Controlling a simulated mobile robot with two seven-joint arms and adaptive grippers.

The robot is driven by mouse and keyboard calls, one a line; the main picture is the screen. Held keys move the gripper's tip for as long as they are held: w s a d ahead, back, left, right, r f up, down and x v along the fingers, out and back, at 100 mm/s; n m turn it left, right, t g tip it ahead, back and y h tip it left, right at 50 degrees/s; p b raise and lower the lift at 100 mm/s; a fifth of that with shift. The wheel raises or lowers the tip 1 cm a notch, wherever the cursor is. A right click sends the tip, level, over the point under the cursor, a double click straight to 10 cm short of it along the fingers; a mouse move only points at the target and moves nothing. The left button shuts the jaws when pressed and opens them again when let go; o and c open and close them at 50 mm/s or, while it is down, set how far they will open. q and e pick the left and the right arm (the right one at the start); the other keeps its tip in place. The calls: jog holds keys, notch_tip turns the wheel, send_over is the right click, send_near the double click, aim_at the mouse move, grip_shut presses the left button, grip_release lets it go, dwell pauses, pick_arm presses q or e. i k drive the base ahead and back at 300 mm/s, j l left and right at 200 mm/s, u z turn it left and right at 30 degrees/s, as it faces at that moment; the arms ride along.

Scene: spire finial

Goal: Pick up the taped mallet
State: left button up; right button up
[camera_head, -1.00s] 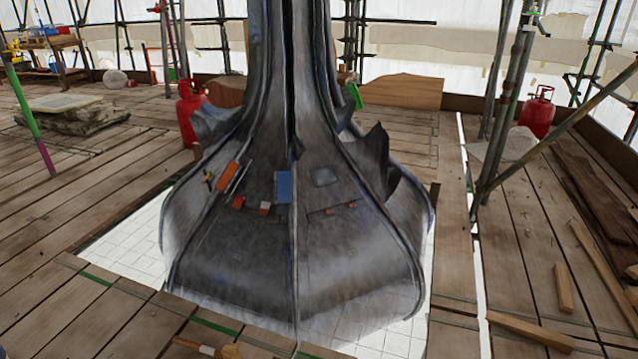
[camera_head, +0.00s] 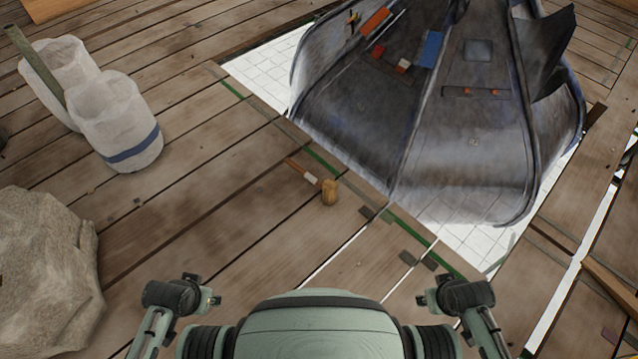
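The mallet (camera_head: 329,191) lies on the wooden deck in the upper middle of the head view. It has a rounded tan wooden head and a thin reddish-brown handle with a pale band of tape near the head. The handle points up and left. My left gripper (camera_head: 204,289) is low on the left, and my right gripper (camera_head: 428,291) is low on the right. Both are small and dark, with fingers that appear apart and nothing between them. Both are well short of the mallet and touch nothing that I can see.
The dark metal spire base (camera_head: 440,130) stands just beyond the mallet in a white-floored opening (camera_head: 265,75). Whitish buckets (camera_head: 115,120) and a large pale rock-like lump (camera_head: 45,265) stand at left. Small dark pieces (camera_head: 408,257) lie right of the mallet. Deck before it is clear.

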aim_at(329, 186)
jog(key=l+u, duration=0.1)
jog(key=u, duration=0.45)
jog(key=i+l+u, duration=0.1)
jog(key=l+u, duration=0.2)
jog(key=l, duration=0.25)
jog(key=l+u, duration=0.35)
jog(key=l, duration=0.2)
jog(key=l+u, duration=0.15)
jog(key=l, duration=1)
